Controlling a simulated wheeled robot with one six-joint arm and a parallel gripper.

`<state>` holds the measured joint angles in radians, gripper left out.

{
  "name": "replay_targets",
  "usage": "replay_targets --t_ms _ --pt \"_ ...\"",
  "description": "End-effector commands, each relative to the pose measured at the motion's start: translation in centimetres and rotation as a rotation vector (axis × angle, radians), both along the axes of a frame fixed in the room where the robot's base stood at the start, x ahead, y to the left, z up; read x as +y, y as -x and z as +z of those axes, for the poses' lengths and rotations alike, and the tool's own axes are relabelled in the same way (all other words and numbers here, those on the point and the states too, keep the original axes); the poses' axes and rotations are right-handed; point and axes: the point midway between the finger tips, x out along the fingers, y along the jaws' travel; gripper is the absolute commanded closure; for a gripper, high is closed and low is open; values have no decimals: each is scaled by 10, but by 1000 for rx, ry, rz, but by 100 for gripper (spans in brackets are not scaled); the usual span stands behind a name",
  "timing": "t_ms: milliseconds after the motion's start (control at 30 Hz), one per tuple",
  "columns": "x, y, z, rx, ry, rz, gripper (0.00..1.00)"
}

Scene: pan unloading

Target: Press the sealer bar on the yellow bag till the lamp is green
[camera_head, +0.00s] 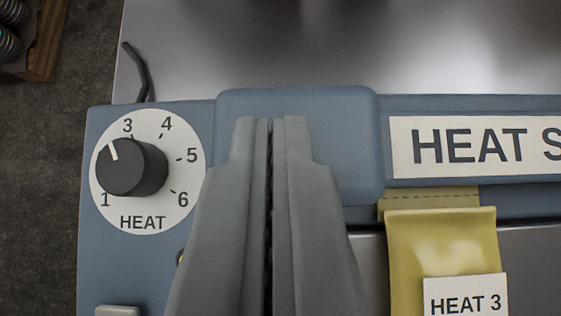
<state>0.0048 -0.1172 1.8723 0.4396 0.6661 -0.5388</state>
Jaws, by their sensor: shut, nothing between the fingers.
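The yellow bag (440,240) lies at the lower right, its label (465,296) reading "HEAT 3". Its flat top strip with a dashed line reaches the front edge of the blue sealer bar (470,182). The bar has a white "HEAT S" sign, cut off by the frame. A raised blue block (345,150) is at the bar's left part. My gripper (271,122) is shut and empty, its tips in front of this block; I cannot tell whether they touch. A small yellowish round part (180,257), perhaps the lamp, is mostly hidden behind my gripper; its lit colour cannot be told.
The black heat knob (132,168) at left has its white mark pointing about at 3. A pale block (117,311) is cut off below. A dark cable (138,70) runs behind. The grey metal table (190,50) is clear behind the sealer.

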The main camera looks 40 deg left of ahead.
Motion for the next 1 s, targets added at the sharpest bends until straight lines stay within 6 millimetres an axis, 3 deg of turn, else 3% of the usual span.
replay_targets --t_ms 33,700,867,1000 --pt "3 2 -19 37 -1 9 100" --pt "3 2 -18 36 -1 9 100" --pt "4 1 -10 32 -2 8 100" --pt "4 0 12 20 -2 6 100"
